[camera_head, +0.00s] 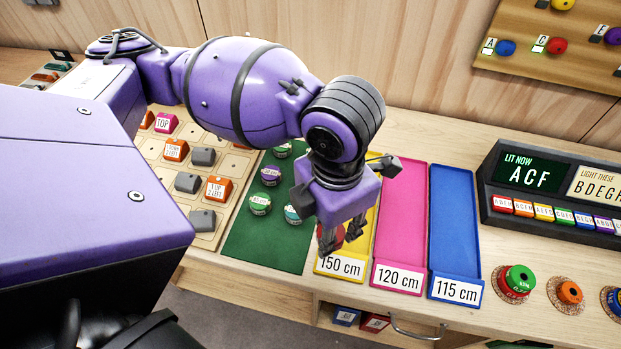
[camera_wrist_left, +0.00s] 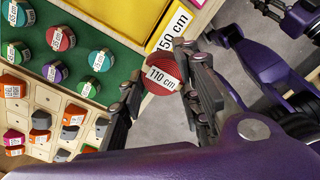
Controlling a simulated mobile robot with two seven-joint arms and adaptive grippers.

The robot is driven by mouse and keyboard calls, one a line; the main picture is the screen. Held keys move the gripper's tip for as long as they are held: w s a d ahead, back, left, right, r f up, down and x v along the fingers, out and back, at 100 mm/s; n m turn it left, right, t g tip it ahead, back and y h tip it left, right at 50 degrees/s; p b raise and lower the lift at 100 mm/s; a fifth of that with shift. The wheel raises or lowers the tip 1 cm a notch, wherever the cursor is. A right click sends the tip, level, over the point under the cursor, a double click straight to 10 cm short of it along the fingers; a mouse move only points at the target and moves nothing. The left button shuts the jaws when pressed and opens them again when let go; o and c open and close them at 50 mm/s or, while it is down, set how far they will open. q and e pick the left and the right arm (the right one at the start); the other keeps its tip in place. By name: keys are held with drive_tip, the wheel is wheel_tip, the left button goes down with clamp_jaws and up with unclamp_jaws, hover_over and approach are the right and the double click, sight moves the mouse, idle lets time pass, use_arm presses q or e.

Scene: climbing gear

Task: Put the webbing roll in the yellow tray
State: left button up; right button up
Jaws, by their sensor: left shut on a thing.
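My left gripper (camera_head: 340,240) is shut on a red webbing roll (camera_wrist_left: 162,76) labelled 110 cm. In the head view the fingers largely cover the roll. They are over the front end of the yellow tray (camera_head: 372,228), which is labelled 150 cm. My arm hides most of this tray. In the left wrist view the roll is between the fingertips, with the tray's label end (camera_wrist_left: 172,30) just beyond it. I cannot tell the roll's height above the tray. Parts of my right arm show at the right of the wrist view; its jaws are unclear.
A green mat (camera_head: 285,255) with several other rolls lies left of the yellow tray. A pink tray (camera_head: 402,200) and a blue tray (camera_head: 452,210) stand to its right. A holed board (camera_head: 205,240) with coloured blocks is farther left. A dark display (camera_head: 550,195) stands at right.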

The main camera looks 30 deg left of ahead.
use_arm(q)
drive_tip(key=w+f+b, duration=0.2)
drive_tip(key=w, duration=0.1)
drive_tip(key=w+f+b, duration=0.2)
drive_tip(key=w+f, duration=0.1)
drive_tip(key=w, duration=0.1)
drive_tip(key=w+f+b, duration=0.2)
drive_tip(key=w+f, duration=0.1)
drive_tip(key=w, duration=0.1)
drive_tip(key=shift+a, duration=0.25)
drive_tip(key=shift+w+f, duration=0.55)
drive_tip(key=shift+f, duration=0.15)
drive_tip(key=f, duration=0.3)
drive_tip(key=shift+w+f+b, duration=0.2)
drive_tip(key=shift+b, duration=0.15)
use_arm(e)
wheel_tip(320, 180, down, 8)
drive_tip(key=s+d, duration=0.1)
drive_tip(key=shift+s+d+r+g, duration=0.2)
drive_tip(key=shift+s+r+g, duration=0.05)
drive_tip(key=shift+g, duration=0.05)
drive_tip(key=shift+w+r, duration=0.1)
